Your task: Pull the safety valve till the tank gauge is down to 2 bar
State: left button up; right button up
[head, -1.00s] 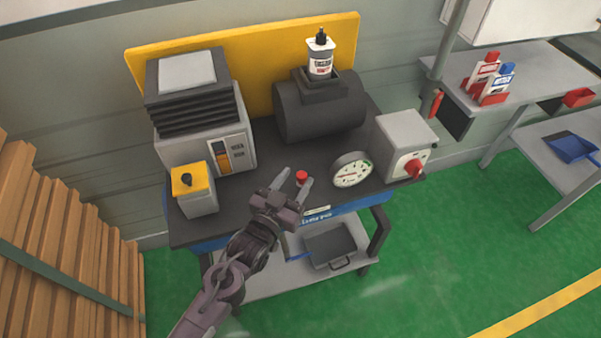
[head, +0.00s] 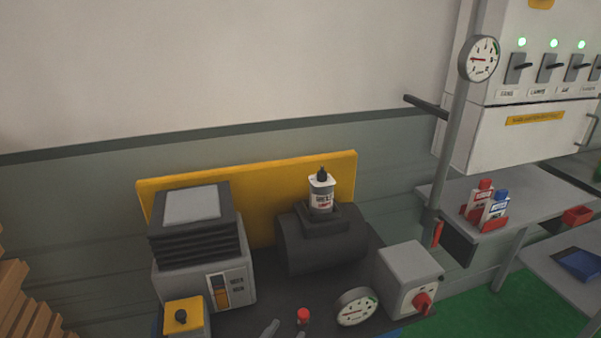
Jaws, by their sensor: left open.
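A small red-topped knob (head: 303,316), which may be the safety valve, stands on the dark bench top (head: 260,297). My left gripper (head: 285,331) is open at the bottom edge, with only its fingertips showing. The fingers are close to the red knob; whether they touch it I cannot tell. A round white gauge (head: 357,308) is right of the knob, its red needle pointing left; its numbers are too small to read. A dark tank (head: 310,252) lies behind them. A second gauge (head: 480,58) is on the pipe, its needle also pointing left. My right gripper is not in view.
A grey machine (head: 203,270) and a yellow-topped box (head: 184,316) stand on the left. A bottle (head: 322,194) sits above the tank. A grey box with a red knob (head: 409,277) is right of the bench gauge. The vertical pipe (head: 451,150) has a red handle (head: 437,233).

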pick_arm(q)
jog(key=a+g+y, duration=0.1)
jog(key=s+a+f+g+y, duration=0.1)
jog(key=a, duration=0.1)
jog(key=a+n+g+y, duration=0.1)
jog(key=a, duration=0.1)
jog(key=shift+s+f+g, duration=0.2)
jog(key=shift+s+g, duration=0.1)
jog(key=s+a+r+n+g+y, duration=0.15)
jog(key=s+a+g+y, duration=0.25)
jog(key=s+a+g, duration=0.8)
jog(key=s+d+f+t, duration=0.1)
jog(key=s+f, duration=0.1)
jog(key=f, duration=1.3)
jog(key=s+d+f+t, duration=0.1)
jog(key=f, duration=1.4)
jog(key=s+a+f, duration=0.2)
jog(key=s+f, duration=0.7)
jog(key=s, duration=0.1)
jog(key=s+a+f+g, duration=0.1)
jog(key=s+a+f, duration=0.1)
jog(key=s+f, duration=0.7)
jog(key=shift+s+f+y, duration=0.3)
jog(key=shift+s+f, duration=0.1)
jog(key=shift+s, duration=0.25)
